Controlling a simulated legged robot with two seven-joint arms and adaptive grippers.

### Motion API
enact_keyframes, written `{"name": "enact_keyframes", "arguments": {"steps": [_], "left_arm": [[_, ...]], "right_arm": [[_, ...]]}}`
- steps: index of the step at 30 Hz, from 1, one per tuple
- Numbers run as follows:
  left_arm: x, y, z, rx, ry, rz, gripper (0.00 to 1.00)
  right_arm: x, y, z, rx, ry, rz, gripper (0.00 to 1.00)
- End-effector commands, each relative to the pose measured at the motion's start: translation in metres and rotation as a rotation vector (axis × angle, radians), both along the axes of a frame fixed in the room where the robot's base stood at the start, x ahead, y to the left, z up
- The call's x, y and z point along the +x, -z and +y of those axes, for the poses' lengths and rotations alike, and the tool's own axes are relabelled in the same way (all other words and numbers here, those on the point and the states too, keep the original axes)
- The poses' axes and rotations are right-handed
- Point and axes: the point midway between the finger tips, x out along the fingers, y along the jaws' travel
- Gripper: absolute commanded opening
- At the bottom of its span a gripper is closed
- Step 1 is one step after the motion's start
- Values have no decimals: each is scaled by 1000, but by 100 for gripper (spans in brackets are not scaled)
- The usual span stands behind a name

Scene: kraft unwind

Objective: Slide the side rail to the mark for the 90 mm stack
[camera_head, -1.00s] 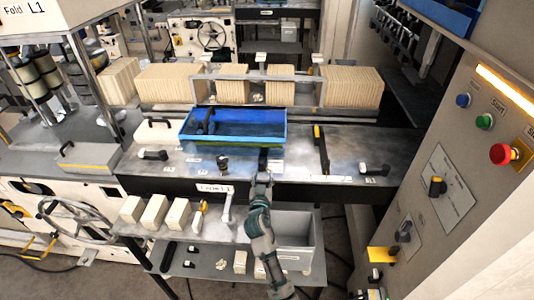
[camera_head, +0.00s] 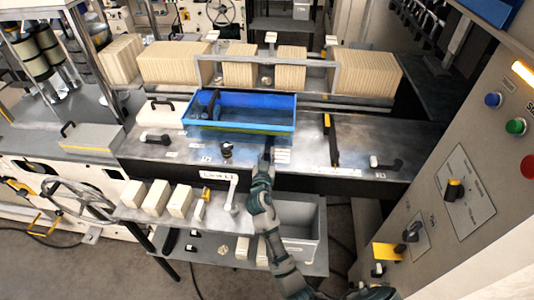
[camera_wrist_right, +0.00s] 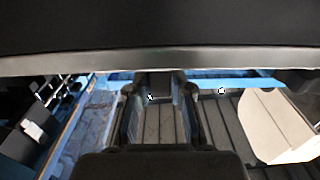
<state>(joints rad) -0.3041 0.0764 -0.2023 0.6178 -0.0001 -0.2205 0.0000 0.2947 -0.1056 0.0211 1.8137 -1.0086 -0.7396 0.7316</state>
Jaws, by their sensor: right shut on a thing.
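My right gripper (camera_head: 266,160) is at the front edge of the grey work table (camera_head: 185,148), just in front of the blue tray. It is shut on a dark piece whose shape is mostly hidden by the gripper. I cannot tell for sure which of these is the side rail. Small white label strips (camera_head: 282,156) lie beside the gripper; their print is unreadable. In the right wrist view the gripper fingers (camera_wrist_right: 158,105) sit below a broad black edge. My left gripper is out of view.
The blue tray (camera_head: 240,128) stands behind the gripper. Stacks of tan sheets (camera_head: 365,72) stand behind it in a grey frame. A black handle (camera_head: 385,165) is at the table's right. Below are a shelf with pale blocks (camera_head: 155,197) and a grey bin (camera_head: 305,225). A control panel (camera_head: 460,190) stands at right.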

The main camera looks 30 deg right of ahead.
Motion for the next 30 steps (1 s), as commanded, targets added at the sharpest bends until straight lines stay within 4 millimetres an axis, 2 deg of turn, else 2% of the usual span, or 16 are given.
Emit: {"name": "enact_keyframes", "arguments": {"steps": [7, 15, 24, 25, 27, 30], "left_arm": [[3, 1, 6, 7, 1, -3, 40], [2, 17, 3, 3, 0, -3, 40], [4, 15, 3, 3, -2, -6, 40], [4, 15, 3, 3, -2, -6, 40], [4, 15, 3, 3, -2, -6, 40], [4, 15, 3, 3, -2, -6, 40]], "right_arm": [[4, 1, 1, 2, -12, -2, 0], [34, 2, -20, 1, -9, -2, 0], [34, 1, -22, 3, -8, 1, 0], [35, 1, -22, 3, -8, 1, 27], [35, 1, -22, 2, -8, 0, 45], [34, 1, -22, 2, -8, 0, 46]]}}
